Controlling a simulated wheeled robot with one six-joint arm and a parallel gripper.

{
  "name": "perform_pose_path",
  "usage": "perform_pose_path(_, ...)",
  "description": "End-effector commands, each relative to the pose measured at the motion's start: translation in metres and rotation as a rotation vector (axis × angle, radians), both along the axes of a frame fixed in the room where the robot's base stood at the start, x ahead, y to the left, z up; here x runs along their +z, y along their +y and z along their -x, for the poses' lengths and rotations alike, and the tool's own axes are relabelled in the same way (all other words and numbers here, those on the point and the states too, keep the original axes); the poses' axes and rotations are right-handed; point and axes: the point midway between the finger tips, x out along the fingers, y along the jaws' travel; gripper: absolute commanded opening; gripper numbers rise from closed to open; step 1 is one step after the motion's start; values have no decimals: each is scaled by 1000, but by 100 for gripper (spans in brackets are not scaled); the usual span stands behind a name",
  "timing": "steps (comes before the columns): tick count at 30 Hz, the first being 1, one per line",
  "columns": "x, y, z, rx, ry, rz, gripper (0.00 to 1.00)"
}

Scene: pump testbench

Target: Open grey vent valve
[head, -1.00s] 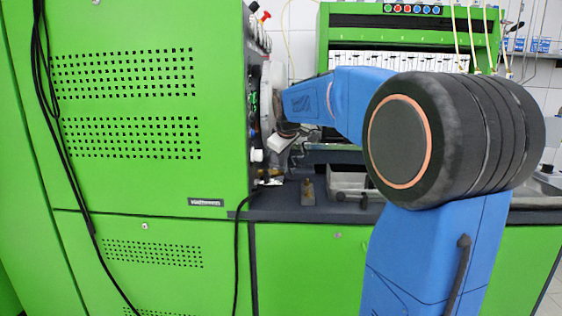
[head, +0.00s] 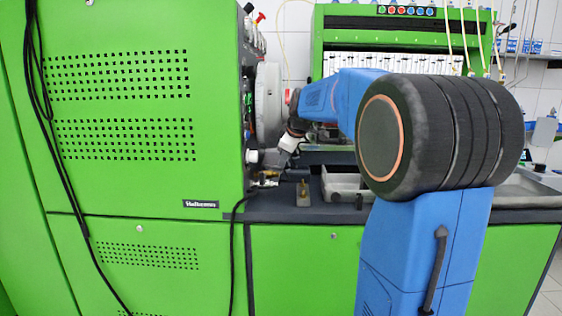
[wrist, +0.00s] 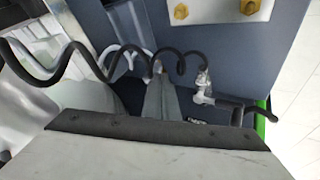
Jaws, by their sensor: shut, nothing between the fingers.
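I cannot tell for sure which part is the grey vent valve. In the wrist view a small metal fitting (wrist: 203,88) with a dark hose joined to it sits below a plate with brass bolts; it may be the valve. In the head view small metal fittings (head: 266,181) sit low beside the green cabinet, above the bench. My gripper (head: 281,160) points down and left near these fittings, its tips small and partly unclear. In the wrist view my gripper (wrist: 160,85) is shut and empty, to the left of the metal fitting and apart from it.
A black coiled cable (wrist: 75,55) crosses the wrist view close to my gripper. A green cabinet (head: 120,190) stands left, with a white knob (head: 252,157) on its side. A metal tray (head: 343,183) and a brass-topped block (head: 303,193) are on the dark bench.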

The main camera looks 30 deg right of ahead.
Motion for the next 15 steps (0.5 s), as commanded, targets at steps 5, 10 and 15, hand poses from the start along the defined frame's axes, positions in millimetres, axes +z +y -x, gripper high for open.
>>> perform_pose_path(5,0,-9,-3,-4,1,-1,0)
perform_pose_path(10,0,-18,-6,-5,0,0,0)
perform_pose_path(15,0,-25,-11,-5,0,0,0)
